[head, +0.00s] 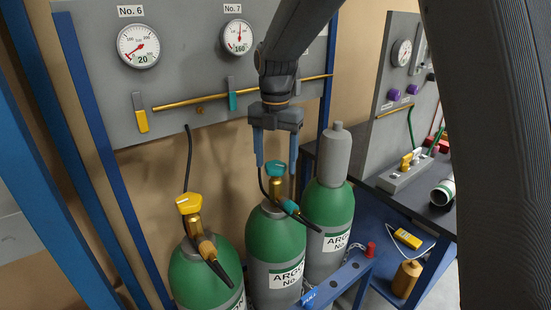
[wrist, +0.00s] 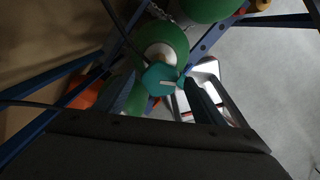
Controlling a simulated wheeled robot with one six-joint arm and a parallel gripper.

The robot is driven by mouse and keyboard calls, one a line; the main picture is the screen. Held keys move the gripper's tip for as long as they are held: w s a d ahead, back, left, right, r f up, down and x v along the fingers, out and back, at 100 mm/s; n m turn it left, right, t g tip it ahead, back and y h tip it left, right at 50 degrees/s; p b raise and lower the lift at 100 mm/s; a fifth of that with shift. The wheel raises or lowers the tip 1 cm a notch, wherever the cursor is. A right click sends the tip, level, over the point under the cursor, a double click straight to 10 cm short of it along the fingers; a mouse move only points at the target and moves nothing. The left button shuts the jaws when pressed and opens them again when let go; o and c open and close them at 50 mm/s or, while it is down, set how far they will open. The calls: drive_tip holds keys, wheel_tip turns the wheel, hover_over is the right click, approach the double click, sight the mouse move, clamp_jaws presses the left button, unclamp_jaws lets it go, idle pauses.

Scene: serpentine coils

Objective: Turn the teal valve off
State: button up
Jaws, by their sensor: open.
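The teal valve (head: 275,169) is a knob on top of the middle green argon cylinder (head: 275,236). In the wrist view the teal valve (wrist: 160,79) shows a white mark and lies between my two fingers, near their tips. My gripper (head: 277,162) is open and points down over the valve, one blue-grey finger on each side. I cannot tell whether a finger touches the knob. A teal lever (head: 232,94) also hangs on the grey panel behind, under the No. 7 gauge.
A cylinder with a yellow knob (head: 189,203) stands to the left, and a grey-capped cylinder (head: 328,215) stands close on the right. A blue rack rail (head: 338,281) with chains runs in front. A hose hangs beside the middle valve. A workbench (head: 425,205) is at the right.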

drive_tip(key=shift+c, duration=0.4)
drive_tip(key=c, duration=1)
drive_tip(key=shift+m, duration=0.3)
drive_tip(key=m+p, duration=0.2)
drive_tip(key=m, duration=0.2)
drive_tip(key=shift+r+m, duration=0.1)
drive_tip(key=shift+m, duration=0.2)
drive_tip(key=m+p, duration=0.1)
drive_tip(key=m, duration=0.4)
drive_tip(key=shift+p, duration=0.4)
drive_tip(key=m+p, duration=0.1)
drive_tip(key=m, duration=0.6)
drive_tip(key=shift+m+p, duration=0.3)
drive_tip(key=shift+p, duration=0.05)
drive_tip(key=m+p, duration=0.1)
drive_tip(key=m, duration=0.5)
drive_tip(key=shift+w, duration=0.1)
